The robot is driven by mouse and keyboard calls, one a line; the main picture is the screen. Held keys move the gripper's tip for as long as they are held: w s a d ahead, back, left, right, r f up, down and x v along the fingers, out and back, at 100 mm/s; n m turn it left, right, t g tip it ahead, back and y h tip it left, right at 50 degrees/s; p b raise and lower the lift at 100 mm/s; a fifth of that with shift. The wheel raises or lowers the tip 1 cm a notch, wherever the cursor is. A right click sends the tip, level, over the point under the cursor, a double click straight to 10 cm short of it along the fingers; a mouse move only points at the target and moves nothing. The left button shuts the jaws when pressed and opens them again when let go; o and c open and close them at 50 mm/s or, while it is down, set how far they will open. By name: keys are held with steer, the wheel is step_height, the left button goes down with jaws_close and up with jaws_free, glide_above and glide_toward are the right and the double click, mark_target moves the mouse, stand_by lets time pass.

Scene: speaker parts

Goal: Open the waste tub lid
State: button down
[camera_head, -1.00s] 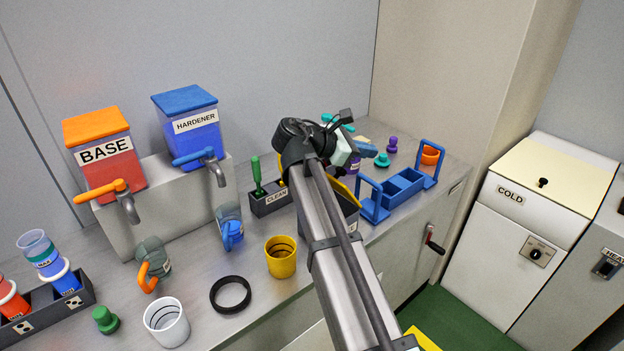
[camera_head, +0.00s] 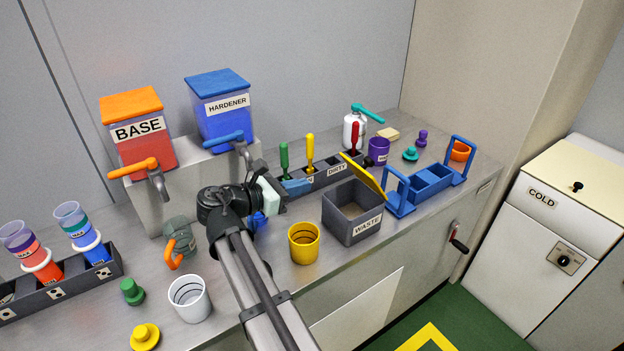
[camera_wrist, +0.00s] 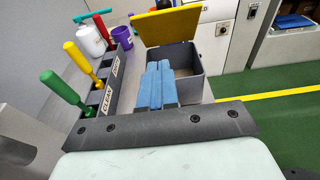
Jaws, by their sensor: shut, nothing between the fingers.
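The grey waste tub (camera_head: 352,227), labelled WASTE, stands on the counter right of the yellow cup. Its yellow lid (camera_head: 362,174) is raised and tilted up along the tub's far right side, so the inside shows and looks empty. In the wrist view the lid (camera_wrist: 165,26) stands up behind the open tub (camera_wrist: 190,88). My gripper (camera_head: 297,187) is to the left of the tub, apart from the lid. Its blue fingers (camera_wrist: 155,85) are shut together and empty, and they hide part of the tub in the wrist view.
A dark rack with CLEAN and DIRTY labels (camera_wrist: 108,97) holds green, yellow and red tools behind the tub. A yellow cup (camera_head: 303,243) stands to the tub's left, and a blue holder (camera_head: 428,184) to its right. BASE (camera_head: 140,145) and HARDENER dispensers (camera_head: 222,118) stand behind.

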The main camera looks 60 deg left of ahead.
glide_toward(350, 163)
step_height(350, 163, down, 4)
steer(key=w, duration=0.3)
steer(key=shift+w+d+r, duration=0.25)
steer(key=shift+w+r, duration=0.65)
steer(key=shift+w, duration=0.25)
steer(key=shift+w+r, duration=0.25)
steer(key=shift+w, duration=0.1)
steer(key=shift+r, duration=0.1)
steer(key=shift+w+r+g, duration=0.35)
steer(key=shift+w+g, duration=0.05)
steer(key=w+r+g, duration=0.2)
steer(key=w+g, duration=0.1)
steer(key=shift+w+a+r, duration=0.1)
steer(key=shift+w+r, duration=0.15)
steer(key=shift+w, duration=0.05)
steer(key=shift+w+r+g, duration=0.3)
steer(key=shift+w+g, duration=0.35)
steer(key=shift+g, duration=0.05)
steer(key=shift+w+r, duration=0.15)
steer(key=shift+w, duration=0.6)
